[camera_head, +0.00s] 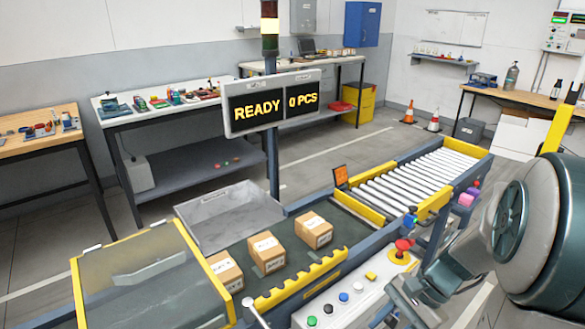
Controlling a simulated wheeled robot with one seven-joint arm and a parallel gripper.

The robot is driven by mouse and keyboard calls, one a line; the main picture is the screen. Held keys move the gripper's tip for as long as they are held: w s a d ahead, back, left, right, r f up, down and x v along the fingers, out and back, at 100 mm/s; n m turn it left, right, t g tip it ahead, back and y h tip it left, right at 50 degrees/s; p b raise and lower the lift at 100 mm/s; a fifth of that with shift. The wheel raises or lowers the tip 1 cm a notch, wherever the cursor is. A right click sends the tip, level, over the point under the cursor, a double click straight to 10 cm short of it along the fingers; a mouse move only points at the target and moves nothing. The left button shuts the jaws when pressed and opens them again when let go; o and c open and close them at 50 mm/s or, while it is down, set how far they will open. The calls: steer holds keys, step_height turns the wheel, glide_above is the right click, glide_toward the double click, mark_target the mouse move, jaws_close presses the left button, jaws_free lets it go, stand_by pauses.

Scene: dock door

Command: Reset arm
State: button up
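My arm comes in from the right edge, with a large dark round joint in the foreground. My gripper (408,298) is at the lower right, over the edge of the white control panel (345,300). Its fingers are small and partly hidden, so I cannot tell whether they are open or shut, and I see nothing clearly held.
Several cardboard boxes (313,230) sit on the dark belt between yellow guards. A roller section (415,182) continues behind. The panel carries coloured buttons and a red knob (403,246). A sign (272,103) reads READY, 0 PCS. A grey tray (228,215) lies left of the belt.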

steer(key=s+a+r+n+t+h+p, duration=0.1)
steer(key=s+a+r+n+t+h, duration=0.1)
steer(key=r+n, duration=0.3)
steer(key=s+a+r+n+t+h+p, duration=0.1)
steer(key=r+n+t+h+p, duration=0.1)
steer(key=r+n+h, duration=0.2)
step_height(320, 180, up, 3)
steer(key=shift+s+a+r+n+h+p, duration=0.2)
steer(key=shift+s+a+n+h+p, duration=0.15)
steer(key=shift+n, duration=0.75)
steer(key=shift+c, duration=0.3)
stand_by(0.4)
